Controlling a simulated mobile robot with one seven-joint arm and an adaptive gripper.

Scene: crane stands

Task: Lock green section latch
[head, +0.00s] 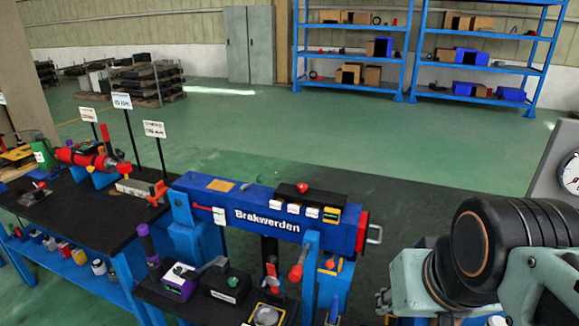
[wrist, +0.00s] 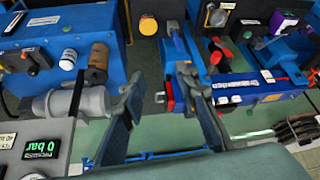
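My gripper (wrist: 160,80) is open and empty in the wrist view, its two dark fingers spread over the floor gap between the benches. A blue beam marked "Brakwerden" (head: 325,231) lies on the stand in the head view, with a red end and a grey handle (head: 375,234). The same beam shows at the right of the wrist view (wrist: 283,82), apart from my fingers. Small green parts are a knob (head: 233,282) on a black box and a piece (head: 252,184) on the beam. I cannot tell which part is the green section latch.
A dark bench (head: 75,218) with a red device (head: 88,157) stands at the left. A blue housing with knobs (wrist: 62,48) and a grey motor-like cylinder (wrist: 75,101) lie left of my fingers. A gauge panel (head: 562,170) stands at the right.

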